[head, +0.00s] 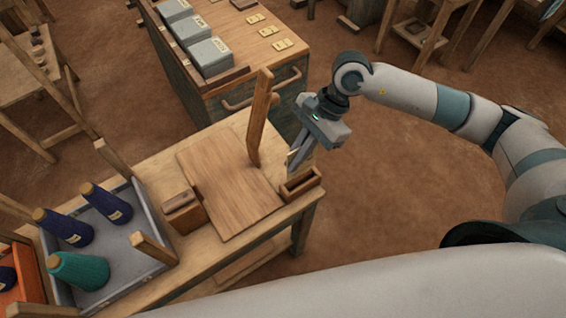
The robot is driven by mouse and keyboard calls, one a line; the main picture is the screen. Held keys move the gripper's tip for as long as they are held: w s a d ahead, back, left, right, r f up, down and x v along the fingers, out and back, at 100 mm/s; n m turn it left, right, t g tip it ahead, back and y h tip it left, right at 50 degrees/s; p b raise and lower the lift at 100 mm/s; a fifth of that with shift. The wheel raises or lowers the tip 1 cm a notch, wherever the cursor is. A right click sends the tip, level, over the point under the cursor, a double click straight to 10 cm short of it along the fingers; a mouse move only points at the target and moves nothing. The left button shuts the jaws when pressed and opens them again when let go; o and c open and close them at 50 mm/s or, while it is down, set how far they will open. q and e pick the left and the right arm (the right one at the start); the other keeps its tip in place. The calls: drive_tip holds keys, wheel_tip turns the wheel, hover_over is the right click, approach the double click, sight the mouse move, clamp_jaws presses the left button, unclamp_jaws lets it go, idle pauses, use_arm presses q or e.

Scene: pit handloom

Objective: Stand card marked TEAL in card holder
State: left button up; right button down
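My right gripper (297,158) reaches in from the right and points down over the right end of the wooden table. A small pale yellow card (291,157) shows at its fingertips, and the fingers look closed on it. Its marking cannot be read from here. Just below the fingertips is a small wooden trough-like holder (303,187) at the table's right edge, which looks like the card holder. The card appears above it and apart from it, though the gap is hard to judge. My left gripper is not in view.
A board (230,185) lies on the table beside an upright wooden post (260,120) and a small wooden block (184,213). A grey tray (120,262) holds teal and dark blue cones. Behind, a cabinet (225,83) carries grey boxes and several yellow cards (283,44).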

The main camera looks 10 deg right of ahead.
sight(293, 178)
drive_tip(key=shift+w+d+f, duration=0.1)
drive_tip(key=shift+w+d, duration=0.05)
drive_tip(key=shift+d, duration=0.2)
drive_tip(key=shift+a, duration=0.15)
drive_tip(key=shift+f, duration=0.15)
drive_tip(key=shift+f, duration=1.5)
drive_tip(key=shift+f+b, duration=0.7)
drive_tip(key=shift+f, duration=0.65)
drive_tip(key=shift+f+b, duration=1.1)
drive_tip(key=shift+b, duration=0.15)
